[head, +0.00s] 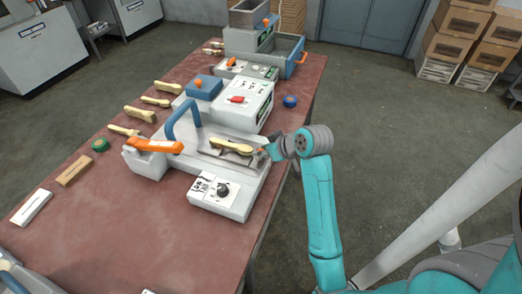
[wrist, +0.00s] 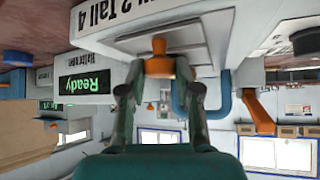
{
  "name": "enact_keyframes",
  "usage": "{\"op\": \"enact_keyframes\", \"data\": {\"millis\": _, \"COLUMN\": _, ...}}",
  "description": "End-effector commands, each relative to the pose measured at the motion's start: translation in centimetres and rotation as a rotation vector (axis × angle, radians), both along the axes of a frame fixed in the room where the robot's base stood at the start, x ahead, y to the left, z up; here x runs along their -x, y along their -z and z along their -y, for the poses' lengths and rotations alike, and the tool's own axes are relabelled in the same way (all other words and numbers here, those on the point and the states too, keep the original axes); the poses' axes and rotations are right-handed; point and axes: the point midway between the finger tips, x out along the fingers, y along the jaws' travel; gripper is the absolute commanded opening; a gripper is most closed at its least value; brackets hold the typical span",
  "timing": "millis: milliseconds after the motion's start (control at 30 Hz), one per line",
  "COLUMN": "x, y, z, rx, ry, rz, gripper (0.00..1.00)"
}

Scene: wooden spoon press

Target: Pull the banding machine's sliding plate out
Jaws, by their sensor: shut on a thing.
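The banding machine (head: 170,160) is the white machine in the middle of the table, with a blue arched handle (head: 183,118) and an orange lever (head: 155,146). Its grey sliding plate (head: 210,154) lies flat on the near side, and a wooden spoon (head: 232,146) rests on it. My gripper (head: 264,151) is at the plate's right end. In the wrist view my gripper (wrist: 159,92) has a finger on each side of an orange knob (wrist: 158,62) and is shut on it. The fingers partly hide the knob in the head view.
A white control box with a black dial (head: 222,190) stands at the machine's near side. Several wooden spoons (head: 140,113) lie along the table's left side. Another machine (head: 245,65) stands at the table's far end. The floor right of the table is clear around my arm.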

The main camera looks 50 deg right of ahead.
Motion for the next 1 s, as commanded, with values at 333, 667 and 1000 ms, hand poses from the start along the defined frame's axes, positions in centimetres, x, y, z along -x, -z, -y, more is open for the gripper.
{"op": "enact_keyframes", "data": {"millis": 333, "x": 0.3, "y": 0.2, "z": 0.2, "rx": 0.0, "ry": 0.006, "rz": -0.009, "gripper": 0.55}}
{"op": "enact_keyframes", "data": {"millis": 667, "x": 0.5, "y": -0.2, "z": 0.2, "rx": 0.002, "ry": 0.005, "rz": -0.004, "gripper": 0.55}}
{"op": "enact_keyframes", "data": {"millis": 1000, "x": 4.4, "y": -4.2, "z": 0.1, "rx": 0.003, "ry": 0.008, "rz": -0.002, "gripper": 0.55}}
